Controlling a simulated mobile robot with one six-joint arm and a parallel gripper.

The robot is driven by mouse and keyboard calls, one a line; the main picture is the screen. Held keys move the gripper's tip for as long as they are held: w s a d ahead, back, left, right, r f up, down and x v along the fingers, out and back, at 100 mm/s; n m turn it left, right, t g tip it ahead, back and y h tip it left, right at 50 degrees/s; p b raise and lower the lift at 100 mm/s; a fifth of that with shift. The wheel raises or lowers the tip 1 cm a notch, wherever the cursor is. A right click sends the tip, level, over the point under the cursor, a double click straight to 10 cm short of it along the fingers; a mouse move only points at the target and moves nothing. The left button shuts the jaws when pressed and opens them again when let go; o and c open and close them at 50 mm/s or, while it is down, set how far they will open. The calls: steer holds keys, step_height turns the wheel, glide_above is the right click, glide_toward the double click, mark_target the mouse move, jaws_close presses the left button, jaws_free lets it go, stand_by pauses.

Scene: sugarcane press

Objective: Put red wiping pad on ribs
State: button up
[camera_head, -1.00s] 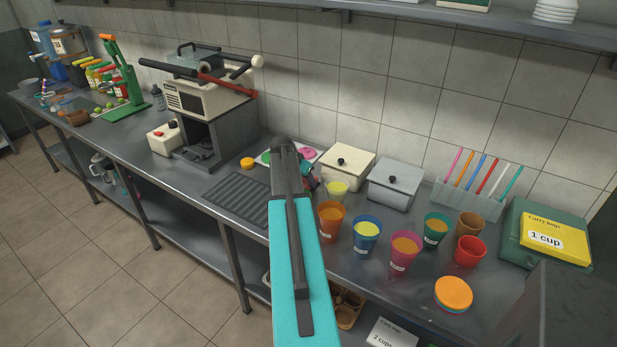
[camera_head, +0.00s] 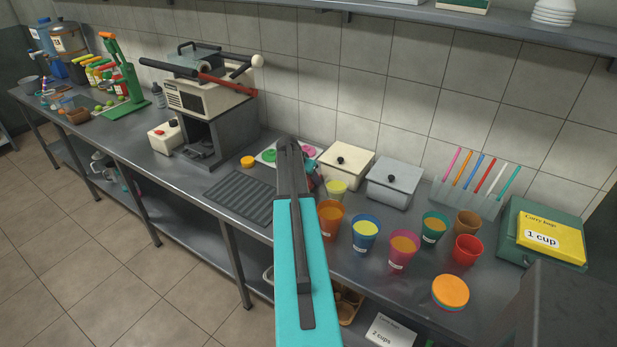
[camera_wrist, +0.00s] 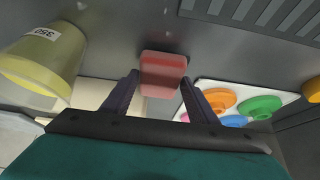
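The red wiping pad (camera_wrist: 163,72) is between the two fingertips of my gripper (camera_wrist: 161,80) in the wrist view. Both fingertips meet its sides, and it looks held. In the head view my arm hides the pad and the fingertips. The ribs (camera_head: 238,196) are a dark grey ribbed panel in the counter, left of my arm. Part of the ribs also shows at the top right of the wrist view (camera_wrist: 262,14), apart from the pad.
A white palette with coloured discs (camera_wrist: 258,106) lies near the ribs. A yellow cup (camera_wrist: 40,60) stands close on the other side of my gripper. Several filled cups stand right of my arm, with a cream lidded box (camera_head: 346,165) behind. The press (camera_head: 205,115) stands behind the ribs.

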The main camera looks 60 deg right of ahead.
steer(key=shift+o, duration=1.4)
steer(key=shift+r, duration=0.15)
steer(key=shift+r, duration=0.1)
steer(key=b+v, duration=0.2)
steer(key=v, duration=1)
steer(key=shift+b, duration=0.4)
